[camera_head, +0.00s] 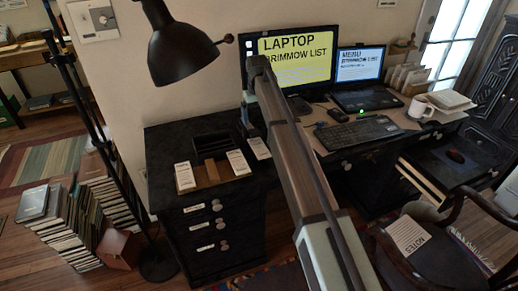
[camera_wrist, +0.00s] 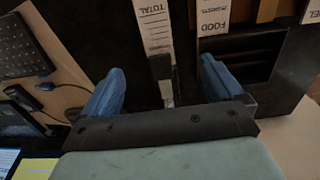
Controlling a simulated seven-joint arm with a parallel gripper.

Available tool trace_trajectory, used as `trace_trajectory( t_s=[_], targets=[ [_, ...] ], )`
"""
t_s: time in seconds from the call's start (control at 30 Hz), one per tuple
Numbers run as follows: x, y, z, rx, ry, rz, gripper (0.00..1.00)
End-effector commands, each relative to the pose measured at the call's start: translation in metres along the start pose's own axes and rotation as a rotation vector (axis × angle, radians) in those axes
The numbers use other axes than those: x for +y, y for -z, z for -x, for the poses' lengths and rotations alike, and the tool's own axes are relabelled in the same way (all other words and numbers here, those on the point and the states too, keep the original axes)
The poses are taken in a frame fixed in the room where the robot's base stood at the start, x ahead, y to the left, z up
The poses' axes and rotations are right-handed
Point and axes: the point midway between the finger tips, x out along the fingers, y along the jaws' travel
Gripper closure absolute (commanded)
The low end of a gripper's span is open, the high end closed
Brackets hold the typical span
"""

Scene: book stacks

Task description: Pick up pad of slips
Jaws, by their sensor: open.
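Several white printed slip pads lie on top of the black drawer cabinet. In the head view, one pad (camera_head: 258,148) is at the right, one (camera_head: 238,162) in the middle and one (camera_head: 185,177) at the left. In the wrist view, a pad marked TOTAL (camera_wrist: 155,25) runs in from the top edge, between the lines of my fingers. A pad marked FOOD (camera_wrist: 213,15) is right of it, and part of another (camera_wrist: 312,12) shows at the right edge. My gripper (camera_wrist: 162,75) is open, its blue fingers apart with nothing visibly held.
A black tray (camera_head: 212,145) stands behind the pads. A black lamp (camera_head: 180,45) overhangs the cabinet. At the right, the desk holds a monitor (camera_head: 312,62), a laptop (camera_head: 362,98), a keyboard (camera_head: 358,131) and a mug (camera_head: 420,108). Book stacks (camera_head: 72,228) stand on the left floor.

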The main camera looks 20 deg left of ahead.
Motion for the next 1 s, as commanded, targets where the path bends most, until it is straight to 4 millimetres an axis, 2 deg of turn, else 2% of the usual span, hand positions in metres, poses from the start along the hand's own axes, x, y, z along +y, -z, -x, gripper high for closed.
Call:
trace_trajectory(
  t_s=[0.17,0.5,0.83,1.0],
  targets=[
    [0.000,-0.001,-0.017,-0.001,0.001,0.000,0.06],
    [0.001,-0.001,-0.072,-0.001,0.000,0.000,0.06],
    [0.003,0.000,-0.093,-0.001,0.000,0.000,0.06],
    [0.007,0.001,-0.113,-0.001,0.000,0.000,0.06]
  ],
)
